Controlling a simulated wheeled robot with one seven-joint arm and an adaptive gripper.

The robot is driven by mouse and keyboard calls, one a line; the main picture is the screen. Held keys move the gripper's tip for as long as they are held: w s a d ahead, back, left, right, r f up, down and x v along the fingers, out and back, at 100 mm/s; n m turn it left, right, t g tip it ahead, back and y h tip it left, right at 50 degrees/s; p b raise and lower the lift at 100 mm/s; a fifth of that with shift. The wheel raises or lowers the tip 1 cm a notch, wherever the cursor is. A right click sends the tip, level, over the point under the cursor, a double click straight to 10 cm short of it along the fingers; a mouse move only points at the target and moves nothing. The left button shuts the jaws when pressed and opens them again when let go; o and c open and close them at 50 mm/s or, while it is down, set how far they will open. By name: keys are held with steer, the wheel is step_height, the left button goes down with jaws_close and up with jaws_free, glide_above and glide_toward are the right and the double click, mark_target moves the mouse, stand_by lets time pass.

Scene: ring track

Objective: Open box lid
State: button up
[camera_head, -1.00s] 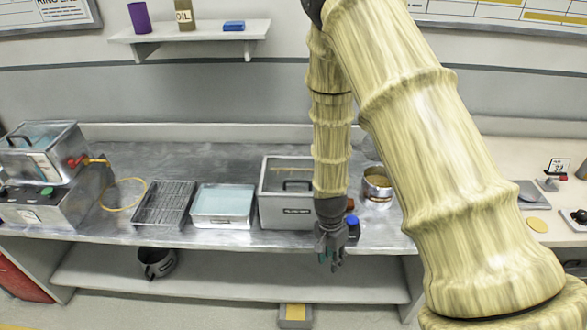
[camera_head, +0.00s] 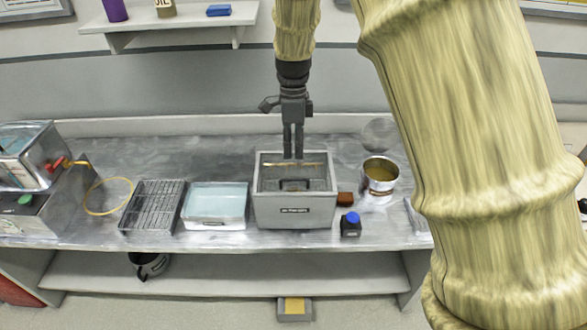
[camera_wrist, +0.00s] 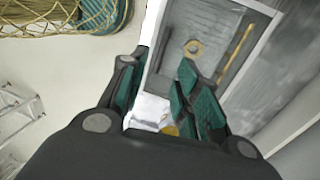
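The grey box (camera_head: 294,211) with a dark label stands on the metal counter, in the middle of the head view. A dark handle (camera_head: 295,185) shows within its rim, and a thin tan rod (camera_head: 293,164) lies near its far side. I cannot tell clearly whether the lid is a see-through panel. My gripper (camera_head: 293,156) points down over the far edge of the box, its height above it unclear. In the wrist view, the fingers (camera_wrist: 160,100) are apart with nothing held between them. The box (camera_wrist: 205,45) shows beyond them with a yellow ring and a rod.
A tray of pale blue liquid (camera_head: 215,204) and a wire rack (camera_head: 152,207) stand left of the box. A brown block (camera_head: 345,199), a blue-capped bottle (camera_head: 351,225) and a metal pot (camera_head: 380,180) stand right. A shelf (camera_head: 170,24) hangs above.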

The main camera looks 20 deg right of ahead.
steer(key=f, duration=0.3)
steer(key=f+p, duration=0.1)
steer(key=f, duration=0.1)
steer(key=s+f+p, duration=0.1)
steer(key=f, duration=0.2)
steer(key=shift+s+a+f, duration=0.1)
steer(key=shift+a+f, duration=0.1)
steer(key=shift+f, duration=0.1)
steer(key=shift+c, duration=0.2)
jaws_close()
